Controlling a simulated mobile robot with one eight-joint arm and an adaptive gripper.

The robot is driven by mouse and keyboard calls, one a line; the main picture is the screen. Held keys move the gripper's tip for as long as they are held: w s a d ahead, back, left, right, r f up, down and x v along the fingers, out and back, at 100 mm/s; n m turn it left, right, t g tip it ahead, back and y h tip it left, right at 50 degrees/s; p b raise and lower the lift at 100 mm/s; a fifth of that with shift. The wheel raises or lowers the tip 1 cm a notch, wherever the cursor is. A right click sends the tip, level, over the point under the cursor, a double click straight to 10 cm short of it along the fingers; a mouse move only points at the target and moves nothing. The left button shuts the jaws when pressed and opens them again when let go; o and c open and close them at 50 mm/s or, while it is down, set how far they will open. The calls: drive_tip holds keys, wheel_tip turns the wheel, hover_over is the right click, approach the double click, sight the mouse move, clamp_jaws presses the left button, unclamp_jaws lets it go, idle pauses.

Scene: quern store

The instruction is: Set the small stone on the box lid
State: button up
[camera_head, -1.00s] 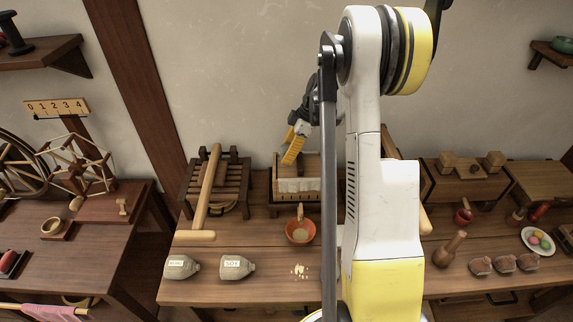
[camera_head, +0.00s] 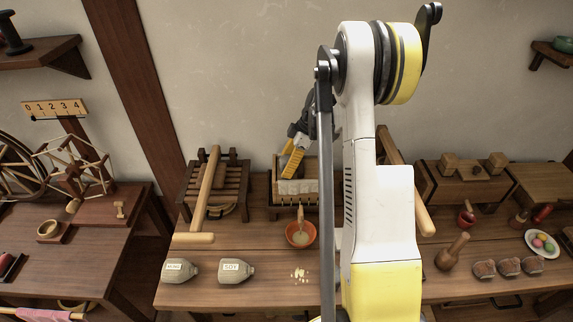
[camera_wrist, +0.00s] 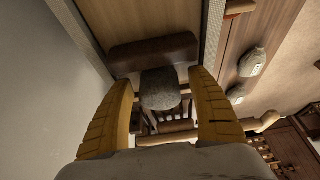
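A rounded grey stone (camera_wrist: 160,92) shows in the wrist view between the two yellow fingers of my gripper (camera_wrist: 163,80). A gap shows on each side of the stone, so the fingers look open around it. A dark brown bar (camera_wrist: 150,52) is just beyond the stone, with a pale wooden surface (camera_wrist: 150,18) behind it. Whether the stone touches the bar or what bears it is unclear. In the head view my gripper (camera_head: 291,160) points down over the middle wooden box (camera_head: 312,198). My arm hides part of the box's right side.
A slatted rack (camera_head: 203,185) with a long wooden handle stands left of the box. A red bowl (camera_head: 301,234) is in front. Two labelled grey weights (camera_head: 237,270) lie front left. A wooden box with blocks on its lid (camera_head: 465,185) stands at right. The table's front is partly clear.

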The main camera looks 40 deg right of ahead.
drive_tip(key=shift+r, duration=0.25)
drive_tip(key=p+v, duration=0.4)
drive_tip(key=v, duration=0.8)
drive_tip(key=a+r+m+h, duration=0.1)
drive_tip(key=a+r+m, duration=0.1)
drive_tip(key=a+r, duration=0.55)
drive_tip(key=s+a+r+m+t+h, duration=0.1)
drive_tip(key=s+a+m, duration=0.3)
drive_tip(key=s+a, duration=0.5)
drive_tip(key=s+a+r+m+t+h, duration=0.1)
drive_tip(key=s+a+r+m+t, duration=0.2)
drive_tip(key=s+a, duration=0.5)
drive_tip(key=a+m, duration=0.1)
drive_tip(key=a, duration=0.5)
drive_tip(key=shift+s+a+m+h, duration=0.3)
drive_tip(key=shift+s, duration=0.1)
drive_tip(key=shift+f, duration=0.1)
